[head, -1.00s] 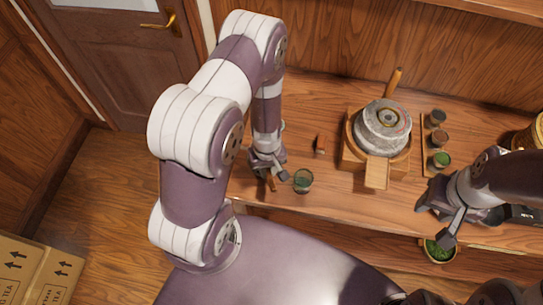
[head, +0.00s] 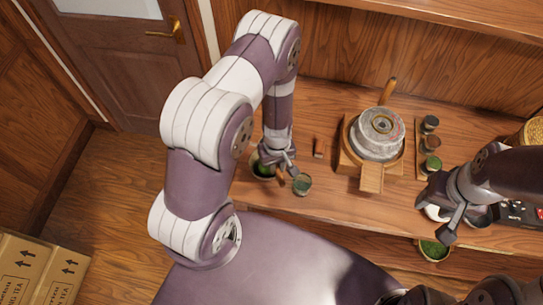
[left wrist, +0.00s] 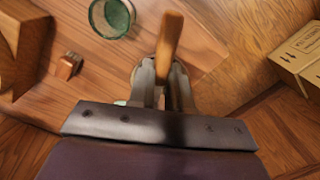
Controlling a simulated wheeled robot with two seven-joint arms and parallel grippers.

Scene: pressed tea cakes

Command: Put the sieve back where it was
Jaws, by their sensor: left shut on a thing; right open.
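My left gripper (head: 281,168) is shut on a wooden handle, low over the left part of the worktop. The handle (left wrist: 170,40) sticks up between its fingers in the left wrist view; I take it for the sieve's. A dark round thing with green inside (head: 261,169) shows beside the gripper in the head view, partly hidden by it. I cannot tell whether it is the sieve's bowl or a separate dish. A glass with green contents (head: 302,184) stands just right of the gripper, also in the left wrist view (left wrist: 112,16). My right gripper (head: 447,222) is open at the right.
A stone mill (head: 381,130) on a wooden base stands mid-worktop. A small wooden block (head: 319,148) is left of it. A narrow tray (head: 419,158) with small cups stands right of it. A green-filled bowl (head: 433,250) sits lower, beyond the front edge. Cartons (head: 40,265) stand on the floor.

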